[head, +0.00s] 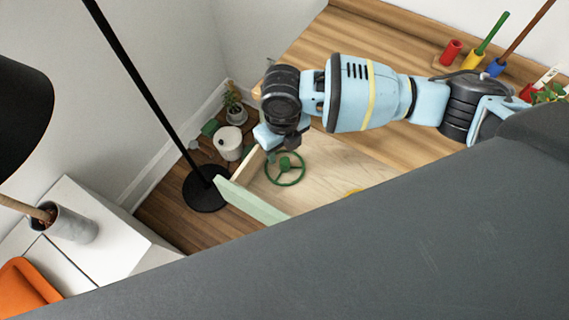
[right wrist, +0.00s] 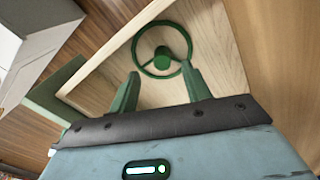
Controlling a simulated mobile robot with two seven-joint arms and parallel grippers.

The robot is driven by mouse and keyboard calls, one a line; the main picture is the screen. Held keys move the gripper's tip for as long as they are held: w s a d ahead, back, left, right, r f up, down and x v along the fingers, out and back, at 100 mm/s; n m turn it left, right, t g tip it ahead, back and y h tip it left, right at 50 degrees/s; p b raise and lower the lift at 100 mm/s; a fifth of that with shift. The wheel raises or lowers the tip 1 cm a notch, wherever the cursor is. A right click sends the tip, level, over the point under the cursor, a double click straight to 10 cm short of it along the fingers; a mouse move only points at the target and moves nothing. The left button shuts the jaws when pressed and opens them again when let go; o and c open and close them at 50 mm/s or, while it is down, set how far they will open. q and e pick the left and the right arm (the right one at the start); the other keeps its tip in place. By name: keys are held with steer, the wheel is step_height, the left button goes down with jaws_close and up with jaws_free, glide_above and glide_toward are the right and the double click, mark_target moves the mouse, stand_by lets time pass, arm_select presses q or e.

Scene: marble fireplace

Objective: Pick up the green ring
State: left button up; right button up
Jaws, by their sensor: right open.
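The green ring (head: 300,175) is a thin hoop with spokes and a round hub. It lies on the pale wooden bottom of an open drawer (head: 335,163). In the right wrist view the ring (right wrist: 147,68) lies just beyond my fingertips. My right gripper (head: 283,150) is above the drawer, beside the ring's upper left edge. In the right wrist view the right gripper (right wrist: 160,82) has its two green fingers apart with nothing between them. Whether the fingers touch the ring cannot be told. My left gripper is not in view.
The drawer's pale green front (head: 250,202) stands at the lower left. A black lamp pole (head: 150,85), a white pot (head: 229,144) and a small plant (head: 233,108) stand left of it. Coloured holders (head: 472,60) with sticks stand on the wooden top (head: 390,40).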

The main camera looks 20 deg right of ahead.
mark_target(284, 159)
steer(key=shift+f, duration=0.7)
step_height(284, 159, down, 5)
steer(key=shift+d+r+b, duration=0.1)
steer(key=shift+b, duration=0.2)
steer(key=c, duration=1)
steer(key=shift+c, duration=0.2)
step_height(284, 159, up, 18)
steer(key=p, duration=0.2)
